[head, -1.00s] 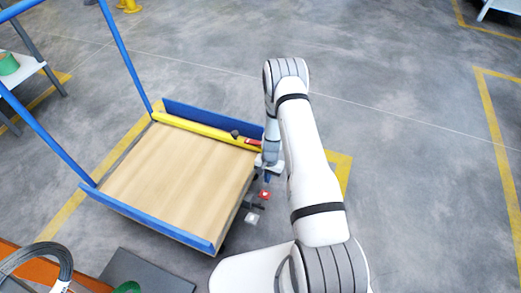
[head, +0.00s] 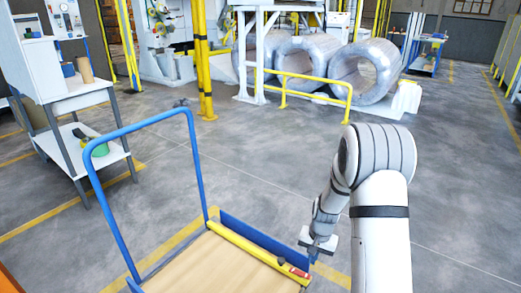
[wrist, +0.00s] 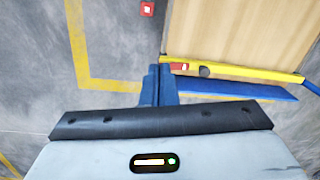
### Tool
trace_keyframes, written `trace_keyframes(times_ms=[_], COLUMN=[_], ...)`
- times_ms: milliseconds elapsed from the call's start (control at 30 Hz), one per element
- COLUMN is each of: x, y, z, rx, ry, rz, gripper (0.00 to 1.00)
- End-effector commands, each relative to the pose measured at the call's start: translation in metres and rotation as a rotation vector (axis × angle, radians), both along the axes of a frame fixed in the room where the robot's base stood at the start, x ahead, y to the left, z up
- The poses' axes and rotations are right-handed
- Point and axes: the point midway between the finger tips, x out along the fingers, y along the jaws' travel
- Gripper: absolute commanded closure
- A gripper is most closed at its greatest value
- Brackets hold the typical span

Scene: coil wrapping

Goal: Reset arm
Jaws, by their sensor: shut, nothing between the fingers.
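My gripper (head: 318,246) hangs low at the end of my bent white arm, beside the far right corner of the blue cart (head: 268,241). In the wrist view my gripper's blue fingers (wrist: 160,84) are together with nothing between them. They appear in front of the floor, just left of the cart's blue edge (wrist: 235,90). No contact with the cart can be made out.
The cart's wooden deck (head: 215,268) carries a yellow bar (head: 250,250) with a red end. A white shelf table (head: 85,100) stands left. Large wrapped coils (head: 365,70) sit behind a yellow rail (head: 300,78). Floor on the right is clear.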

Motion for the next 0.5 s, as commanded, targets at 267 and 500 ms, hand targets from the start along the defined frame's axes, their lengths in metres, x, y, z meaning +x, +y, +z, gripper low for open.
trace_keyframes(times_ms=[267, 500], x=[-0.032, -0.074], y=[0.009, 0.014], z=[0.139, 0.236], rx=[-0.014, -0.031], ry=[-0.061, -0.105], rz=[0.094, 0.170], gripper=[1.00, 1.00])
